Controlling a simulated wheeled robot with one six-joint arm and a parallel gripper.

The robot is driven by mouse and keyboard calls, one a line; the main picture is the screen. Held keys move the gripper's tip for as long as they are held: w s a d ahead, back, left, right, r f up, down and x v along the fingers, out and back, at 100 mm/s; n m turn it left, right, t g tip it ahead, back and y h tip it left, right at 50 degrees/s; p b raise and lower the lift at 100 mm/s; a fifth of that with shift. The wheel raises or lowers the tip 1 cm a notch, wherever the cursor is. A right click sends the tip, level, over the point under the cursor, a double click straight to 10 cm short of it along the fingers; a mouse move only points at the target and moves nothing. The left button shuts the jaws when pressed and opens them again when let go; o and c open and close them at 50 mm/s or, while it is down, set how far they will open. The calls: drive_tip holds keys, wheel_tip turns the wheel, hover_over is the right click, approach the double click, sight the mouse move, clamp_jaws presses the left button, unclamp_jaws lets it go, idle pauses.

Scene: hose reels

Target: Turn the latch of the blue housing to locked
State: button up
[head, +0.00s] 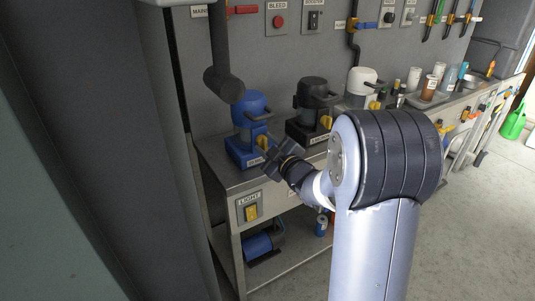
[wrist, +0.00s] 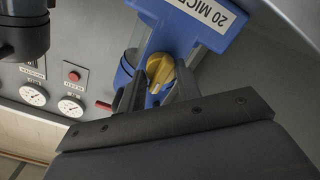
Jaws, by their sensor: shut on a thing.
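The blue housing (head: 251,108) stands on the near end of the steel counter, with a blue base that carries a white label. In the wrist view the blue housing (wrist: 192,22) shows upside down with a label reading "20 MICR", the rest cut off. Its yellow latch (wrist: 160,68) sits between my gripper's two fingers; it also shows in the head view (head: 262,142). My gripper (wrist: 157,90) is shut on the latch. In the head view my gripper (head: 268,152) partly covers the housing's base. The lock markings are not readable.
A black housing (head: 312,100) and a white housing (head: 361,82) stand farther right on the counter. A dark grey cylinder (head: 222,84) hangs above left of the blue housing. Gauges (wrist: 71,106) are on the wall behind. Cups (head: 429,88) stand farther along.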

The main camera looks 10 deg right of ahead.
drive_tip(key=shift+n, duration=0.3)
drive_tip(key=shift+f, duration=0.1)
drive_tip(key=o, duration=0.9)
drive_tip(key=shift+o, duration=0.2)
drive_tip(key=v, duration=1.1)
drive_tip(key=shift+w+a, duration=0.1)
drive_tip(key=shift+w, duration=0.1)
drive_tip(key=x, duration=1)
drive_tip(key=shift+w+a, duration=0.1)
drive_tip(key=shift+w, duration=0.25)
